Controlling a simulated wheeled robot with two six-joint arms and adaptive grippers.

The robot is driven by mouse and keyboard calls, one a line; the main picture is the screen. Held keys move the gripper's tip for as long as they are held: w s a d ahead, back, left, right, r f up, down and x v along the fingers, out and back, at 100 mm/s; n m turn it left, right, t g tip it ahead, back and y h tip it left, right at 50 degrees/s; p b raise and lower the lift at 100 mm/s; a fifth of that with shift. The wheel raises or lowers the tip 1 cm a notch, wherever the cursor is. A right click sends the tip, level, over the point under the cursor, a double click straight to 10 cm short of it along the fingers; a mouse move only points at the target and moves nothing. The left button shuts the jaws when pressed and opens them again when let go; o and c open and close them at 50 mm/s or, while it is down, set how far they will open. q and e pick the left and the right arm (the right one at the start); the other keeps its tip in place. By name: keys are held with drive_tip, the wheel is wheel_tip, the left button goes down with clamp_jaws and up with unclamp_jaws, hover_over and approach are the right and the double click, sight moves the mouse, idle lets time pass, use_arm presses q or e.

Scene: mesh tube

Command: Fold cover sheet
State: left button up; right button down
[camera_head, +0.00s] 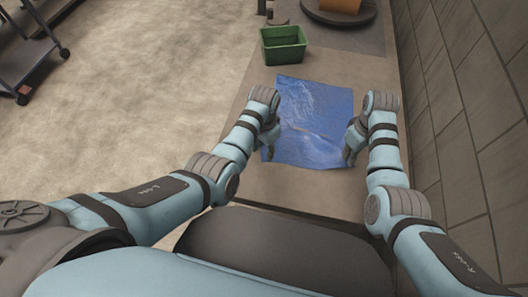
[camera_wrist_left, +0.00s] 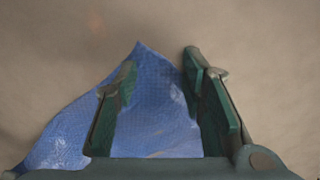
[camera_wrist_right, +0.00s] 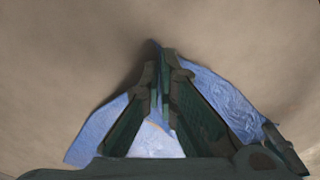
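The blue cover sheet (camera_head: 311,100) lies on the table, wrinkled, with a pale diagonal crease across its middle. My left gripper (camera_head: 269,146) is at the sheet's near left corner. In the left wrist view my left gripper (camera_wrist_left: 161,58) is open, with a corner of the sheet (camera_wrist_left: 150,90) between and below its fingers, not clamped. My right gripper (camera_head: 349,156) is at the near right corner. In the right wrist view my right gripper (camera_wrist_right: 161,60) has its fingertips closed together, with a bit of the sheet (camera_wrist_right: 226,98) showing at the tips.
A green bin (camera_head: 283,46) stands on the table beyond the sheet. A dark round base with an orange object (camera_head: 340,5) is at the back. A dark cart (camera_head: 30,60) stands on the floor at far left.

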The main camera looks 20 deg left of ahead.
use_arm(q)
drive_tip(key=shift+c, duration=0.5)
drive_tip(key=shift+f, duration=0.1)
clamp_jaws()
idle(1.2)
drive_tip(key=shift+r, duration=2.6)
